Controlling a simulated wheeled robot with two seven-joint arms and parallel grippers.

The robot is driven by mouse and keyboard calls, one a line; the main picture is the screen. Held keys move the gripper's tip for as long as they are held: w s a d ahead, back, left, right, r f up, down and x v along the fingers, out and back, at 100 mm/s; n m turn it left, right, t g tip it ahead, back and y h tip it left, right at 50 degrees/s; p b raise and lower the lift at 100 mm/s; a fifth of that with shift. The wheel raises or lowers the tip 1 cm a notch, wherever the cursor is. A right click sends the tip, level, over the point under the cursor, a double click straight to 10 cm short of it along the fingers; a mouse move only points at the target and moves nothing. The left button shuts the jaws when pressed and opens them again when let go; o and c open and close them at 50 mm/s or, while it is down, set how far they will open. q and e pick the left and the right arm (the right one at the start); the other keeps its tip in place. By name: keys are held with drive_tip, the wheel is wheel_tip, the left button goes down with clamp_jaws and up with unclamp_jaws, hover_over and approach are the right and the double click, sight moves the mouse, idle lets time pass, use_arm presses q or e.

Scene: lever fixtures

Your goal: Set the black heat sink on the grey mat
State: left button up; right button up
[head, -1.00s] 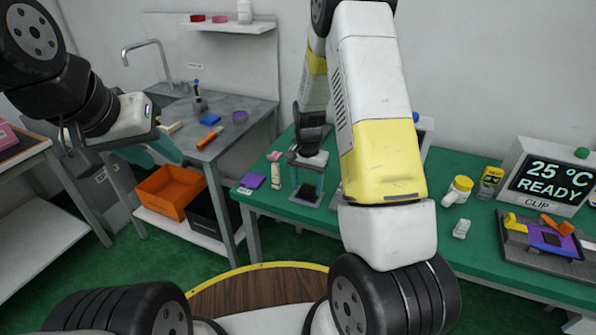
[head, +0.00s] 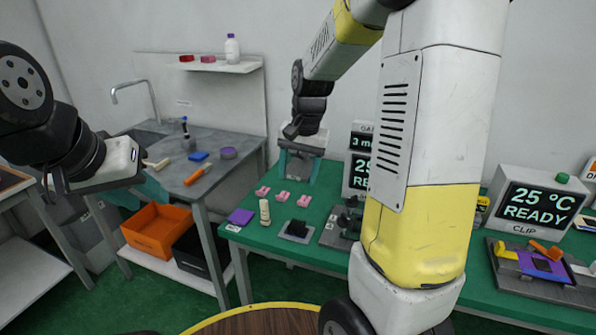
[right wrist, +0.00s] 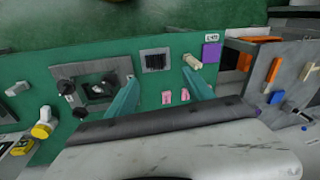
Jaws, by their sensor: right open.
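The black heat sink (head: 297,228) rests on the small grey mat (head: 287,237) on the green bench, in the head view. The right wrist view shows the heat sink (right wrist: 155,61) with a grey rim of the mat (right wrist: 141,59) around it. My right gripper (head: 299,176) is open and empty, raised behind and apart from the heat sink. Its teal fingers are spread in the right wrist view (right wrist: 160,95). My left gripper (head: 152,188) is at the left, by the grey side table; its finger gap cannot be made out.
Several small pink parts (head: 282,196), a beige bottle-like piece (head: 265,211) and a purple square (head: 241,216) lie near the mat. A dark fixture (head: 345,222) stands just right of it, partly behind my arm. A display box (head: 538,203) stands farther right.

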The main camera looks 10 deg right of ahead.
drive_tip(key=s+r+n+t, duration=0.2)
drive_tip(key=s+r, duration=0.3)
drive_tip(key=s, duration=0.4)
drive_tip(key=s+a+r+n+t+y, duration=0.1)
drive_tip(key=s+r+n+t, duration=0.1)
drive_tip(key=s+r, duration=0.4)
drive_tip(key=s+n, duration=0.1)
drive_tip(key=s, duration=0.3)
drive_tip(key=shift+a+r+n+t, duration=0.2)
drive_tip(key=shift+n+t, duration=0.1)
drive_tip(key=shift+t, duration=0.1)
